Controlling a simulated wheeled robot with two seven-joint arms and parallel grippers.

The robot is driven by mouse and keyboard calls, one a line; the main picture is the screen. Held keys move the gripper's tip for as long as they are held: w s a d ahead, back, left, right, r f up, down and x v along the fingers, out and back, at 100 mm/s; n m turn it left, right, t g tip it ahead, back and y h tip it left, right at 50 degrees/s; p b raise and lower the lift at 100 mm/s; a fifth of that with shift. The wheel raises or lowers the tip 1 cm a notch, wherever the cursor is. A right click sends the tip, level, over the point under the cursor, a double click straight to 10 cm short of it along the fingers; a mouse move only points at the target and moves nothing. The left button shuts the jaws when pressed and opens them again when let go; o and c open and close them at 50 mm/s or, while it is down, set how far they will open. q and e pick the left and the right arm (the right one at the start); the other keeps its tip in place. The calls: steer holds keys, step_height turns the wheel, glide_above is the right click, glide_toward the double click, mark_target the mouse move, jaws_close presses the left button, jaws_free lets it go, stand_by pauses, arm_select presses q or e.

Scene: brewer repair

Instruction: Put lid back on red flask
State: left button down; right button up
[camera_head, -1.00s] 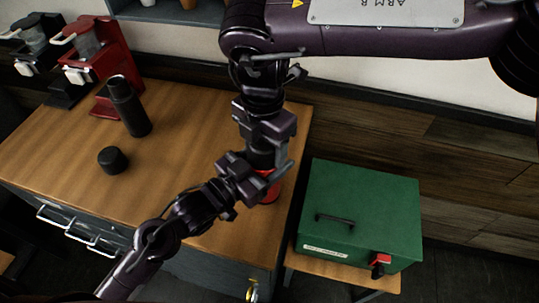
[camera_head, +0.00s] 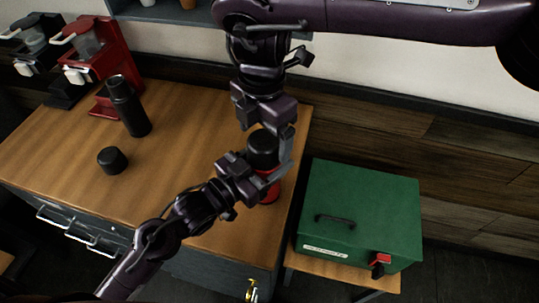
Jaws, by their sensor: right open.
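The red flask (camera_head: 269,190) stands upright near the right edge of the wooden counter, its lower red body partly hidden by my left gripper. A black lid (camera_head: 263,146) sits at the flask's top; whether it is fully seated cannot be seen. My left gripper (camera_head: 268,176) reaches in from the left and appears shut around the flask just below the lid. My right gripper (camera_head: 267,122) points down just above the lid, open and empty, with one finger beside the lid's right side.
A black flask (camera_head: 128,107) stands on the counter (camera_head: 185,120) at the left, with a separate black cap (camera_head: 112,160) in front of it. Red (camera_head: 97,55) and black (camera_head: 40,45) brewers stand behind. A green box (camera_head: 360,210) sits on a lower stand to the right.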

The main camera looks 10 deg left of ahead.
step_height(320, 180, up, 8)
steer(key=shift+r, duration=0.2)
